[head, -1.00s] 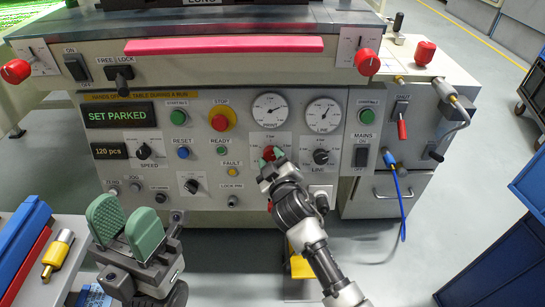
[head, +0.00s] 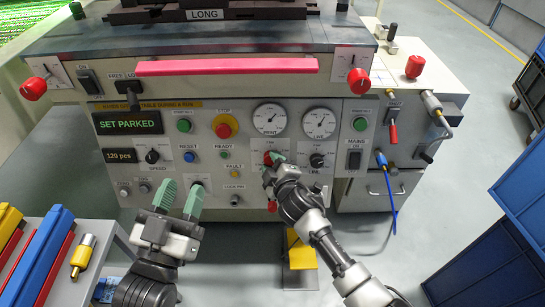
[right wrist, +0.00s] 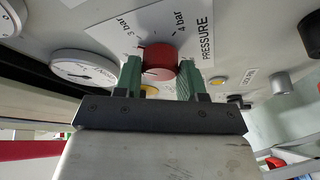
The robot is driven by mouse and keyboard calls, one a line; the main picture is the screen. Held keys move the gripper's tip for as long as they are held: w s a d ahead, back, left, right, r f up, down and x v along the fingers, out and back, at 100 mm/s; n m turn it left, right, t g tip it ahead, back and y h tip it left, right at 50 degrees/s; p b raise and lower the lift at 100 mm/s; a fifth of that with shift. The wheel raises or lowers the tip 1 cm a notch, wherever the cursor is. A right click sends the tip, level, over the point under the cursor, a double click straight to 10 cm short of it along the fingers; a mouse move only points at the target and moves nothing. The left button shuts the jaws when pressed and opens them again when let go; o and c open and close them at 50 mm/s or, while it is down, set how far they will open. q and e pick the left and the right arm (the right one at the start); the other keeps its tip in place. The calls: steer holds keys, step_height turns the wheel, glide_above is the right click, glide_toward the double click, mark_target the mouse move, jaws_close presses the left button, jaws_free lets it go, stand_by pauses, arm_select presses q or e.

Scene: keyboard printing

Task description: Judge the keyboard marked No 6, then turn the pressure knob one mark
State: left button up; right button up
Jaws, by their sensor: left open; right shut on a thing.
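The red pressure knob (right wrist: 159,60) sits between the green fingers of my right gripper (right wrist: 160,80) in the right wrist view. The fingers are shut on it, and its plate reads PRESSURE with 3 bar and 4 bar marks. In the head view my right gripper (head: 272,161) covers much of the knob on the panel, below the PRINT gauge (head: 269,118). My left gripper (head: 180,196) is open and empty in front of the panel's lower left. No keyboard marked No 6 can be made out.
The display (head: 128,122) reads SET PARKED, and another reads 120 pcs. A pink bar (head: 228,66) runs along the machine's front above the panel. Blue, red and yellow items and a yellow-and-grey cylinder (head: 83,251) lie at lower left. Blue crates (head: 476,270) stand at right.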

steer(key=shift+r+n+g+p, duration=0.1)
steer(key=shift+n+g+p, duration=0.3)
steer(key=shift+n+p, duration=0.7)
arm_select(q)
step_height(320, 180, down, 10)
steer(key=s+a+g+y, duration=0.2)
steer(key=g, duration=0.7)
steer(key=shift+a+y+p, duration=0.2)
steer(key=shift+y+p, duration=0.1)
steer(key=shift+y, duration=0.1)
steer(key=shift+s, duration=0.1)
arm_select(e)
steer(key=o, duration=0.9)
